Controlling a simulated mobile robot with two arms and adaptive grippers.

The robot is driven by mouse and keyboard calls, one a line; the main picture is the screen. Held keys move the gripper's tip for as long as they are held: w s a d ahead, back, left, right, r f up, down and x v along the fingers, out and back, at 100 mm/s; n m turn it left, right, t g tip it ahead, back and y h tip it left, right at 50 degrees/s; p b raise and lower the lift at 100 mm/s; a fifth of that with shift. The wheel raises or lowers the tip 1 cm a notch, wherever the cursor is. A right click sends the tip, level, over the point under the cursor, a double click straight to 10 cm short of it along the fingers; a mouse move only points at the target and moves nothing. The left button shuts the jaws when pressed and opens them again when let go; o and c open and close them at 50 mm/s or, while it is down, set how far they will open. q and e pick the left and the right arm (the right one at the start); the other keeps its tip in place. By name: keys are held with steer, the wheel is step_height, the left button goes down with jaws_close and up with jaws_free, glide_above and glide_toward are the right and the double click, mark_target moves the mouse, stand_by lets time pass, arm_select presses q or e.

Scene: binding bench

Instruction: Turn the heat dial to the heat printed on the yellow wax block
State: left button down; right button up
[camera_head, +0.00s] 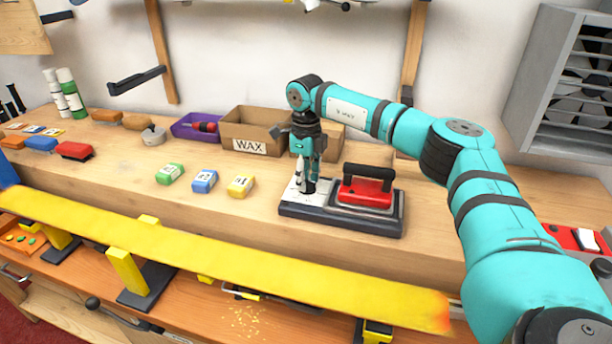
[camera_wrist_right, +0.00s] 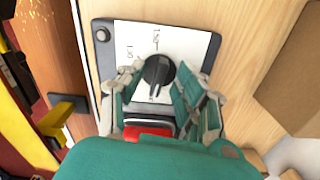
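The yellow wax block (camera_head: 241,186) lies on the bench beside a blue block and a green block; its printed number is too small to read surely. The heat dial (camera_wrist_right: 158,72) is a black knob on a white plate with printed heat marks, on the dark base (camera_head: 340,219) that also holds the red iron (camera_head: 366,187). The marks are too blurred to read surely. My right gripper (camera_head: 307,184) points down over the dial. In the right wrist view its fingers (camera_wrist_right: 158,84) stand apart on both sides of the knob; contact is unclear. My left gripper is out of view.
A blue block (camera_head: 204,181) and a green block (camera_head: 170,173) lie left of the yellow one. A cardboard WAX box (camera_head: 250,131) and a purple tray (camera_head: 196,127) stand behind. A long yellow ski (camera_head: 220,262) runs along the front.

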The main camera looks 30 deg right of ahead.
steer(key=shift+c, duration=0.4)
jaws_close()
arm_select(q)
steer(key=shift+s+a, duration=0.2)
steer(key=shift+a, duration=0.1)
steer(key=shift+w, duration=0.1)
